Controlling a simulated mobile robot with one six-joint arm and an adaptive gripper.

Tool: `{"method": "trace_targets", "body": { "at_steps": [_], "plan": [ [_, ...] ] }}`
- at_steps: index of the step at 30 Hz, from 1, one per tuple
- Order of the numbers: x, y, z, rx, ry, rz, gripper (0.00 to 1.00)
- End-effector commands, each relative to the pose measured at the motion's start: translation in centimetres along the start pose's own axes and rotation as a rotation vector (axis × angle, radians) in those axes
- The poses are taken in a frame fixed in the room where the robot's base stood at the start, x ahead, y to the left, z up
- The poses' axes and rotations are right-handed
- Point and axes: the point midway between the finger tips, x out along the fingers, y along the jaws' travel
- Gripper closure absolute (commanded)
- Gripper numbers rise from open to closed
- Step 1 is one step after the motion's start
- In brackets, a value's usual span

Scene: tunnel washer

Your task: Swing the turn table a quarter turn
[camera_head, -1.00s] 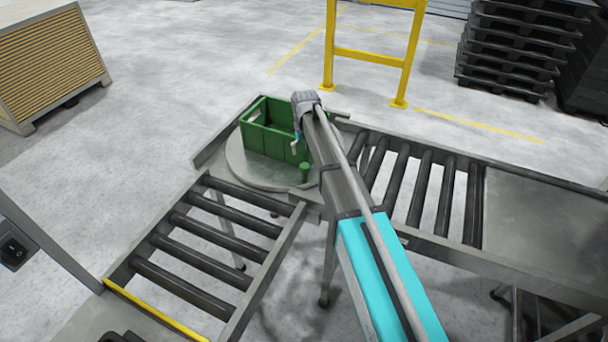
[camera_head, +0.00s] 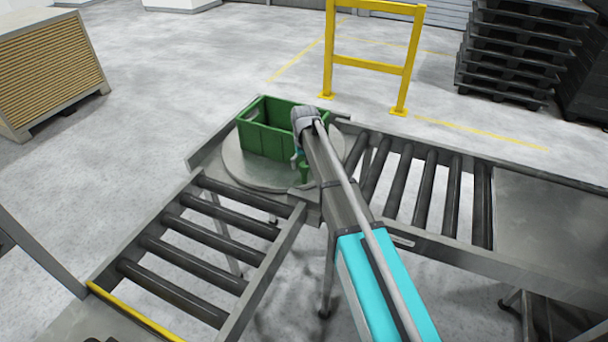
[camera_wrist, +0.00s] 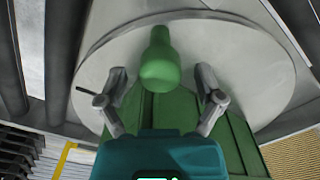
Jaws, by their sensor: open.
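The turn table (camera_head: 238,163) is a round grey metal disc at the corner between two roller conveyors. It also fills much of the wrist view (camera_wrist: 108,55). A green crate (camera_head: 262,140) stands on it. A green knob handle (camera_wrist: 160,62) stands upright near the disc's edge. In the head view the handle (camera_head: 304,172) is just below my gripper and partly covered by it. My gripper (camera_wrist: 163,98) is open, with one finger on each side of the handle in the wrist view. I cannot tell whether the fingers touch it.
One roller conveyor (camera_head: 187,243) runs toward the lower left, with a yellow bar at its end. Another roller conveyor (camera_head: 425,193) runs right to a flat metal plate. A yellow barrier (camera_head: 368,57) and stacked dark pallets (camera_head: 517,50) stand behind.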

Motion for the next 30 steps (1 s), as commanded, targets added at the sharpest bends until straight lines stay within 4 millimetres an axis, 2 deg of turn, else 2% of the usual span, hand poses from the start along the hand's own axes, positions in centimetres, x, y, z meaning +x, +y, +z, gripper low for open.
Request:
{"method": "trace_targets", "body": {
  "at_steps": [1, 9, 24, 26, 30],
  "plan": [
    [0.8, 0.0, 0.0, 0.000, 0.000, 0.000, 0.14],
    [2.2, -0.1, 0.0, -0.001, 0.000, 0.000, 0.14],
    [2.4, -0.2, 0.0, -0.002, 0.000, 0.000, 0.14],
    [2.4, -0.2, 0.0, -0.002, 0.000, 0.000, 0.23],
    [2.4, -0.2, 0.0, -0.002, 0.000, 0.000, 0.49]
  ]
}}
